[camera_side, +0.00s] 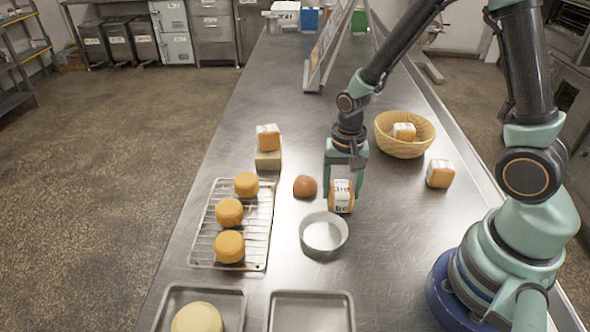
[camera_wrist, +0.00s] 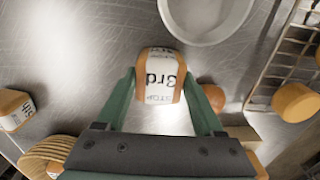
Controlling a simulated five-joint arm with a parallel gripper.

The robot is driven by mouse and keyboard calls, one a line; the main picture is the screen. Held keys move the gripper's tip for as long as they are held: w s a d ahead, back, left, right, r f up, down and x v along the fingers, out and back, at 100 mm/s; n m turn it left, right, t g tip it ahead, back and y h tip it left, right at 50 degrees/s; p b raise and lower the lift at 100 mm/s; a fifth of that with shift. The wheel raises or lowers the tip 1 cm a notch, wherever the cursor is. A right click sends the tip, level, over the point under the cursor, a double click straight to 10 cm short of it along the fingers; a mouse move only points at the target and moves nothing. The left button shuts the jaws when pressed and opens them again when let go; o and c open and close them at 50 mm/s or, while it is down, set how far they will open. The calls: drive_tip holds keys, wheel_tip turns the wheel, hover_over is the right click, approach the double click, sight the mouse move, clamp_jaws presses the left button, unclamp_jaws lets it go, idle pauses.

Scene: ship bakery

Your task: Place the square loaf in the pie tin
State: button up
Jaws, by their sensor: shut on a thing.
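A square loaf (camera_side: 341,196) with a white label is held between the fingers of my gripper (camera_side: 344,170). In the wrist view the loaf (camera_wrist: 160,76) shows "3rd" on its label, with green fingers of my gripper (camera_wrist: 163,100) on both sides. The round grey pie tin (camera_side: 324,236) stands on the steel counter just in front of the loaf and a little left in the side view. In the wrist view the pie tin (camera_wrist: 204,20) is at the top, apart from the loaf. The visible part of the tin is empty.
A round brown bun (camera_side: 305,186) lies left of the loaf. A wire rack (camera_side: 205,240) holds 3 round loaves. A labelled loaf (camera_side: 268,137) sits on a block (camera_side: 268,159). A basket (camera_side: 404,146) holds another loaf; one more loaf (camera_side: 440,173) stands right. Trays (camera_side: 311,312) lie in front.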

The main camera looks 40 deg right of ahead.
sight(341, 187)
wheel_tip(341, 187, up, 19)
drive_tip(key=s+a+r, duration=0.2)
drive_tip(key=s+a, duration=0.1)
drive_tip(key=a, duration=0.6)
drive_tip(key=shift+s+a+f, duration=0.1)
drive_tip(key=shift+s+f, duration=0.05)
drive_tip(key=shift+f, duration=4.75)
drive_tip(key=shift+s+f, duration=0.1)
drive_tip(key=shift+f, duration=4.75)
drive_tip(key=shift+f, duration=0.2)
drive_tip(key=shift+f, duration=0.25)
drive_tip(key=o, duration=1.5)
drive_tip(key=shift+o, duration=0.2)
drive_tip(key=shift+r, duration=0.1)
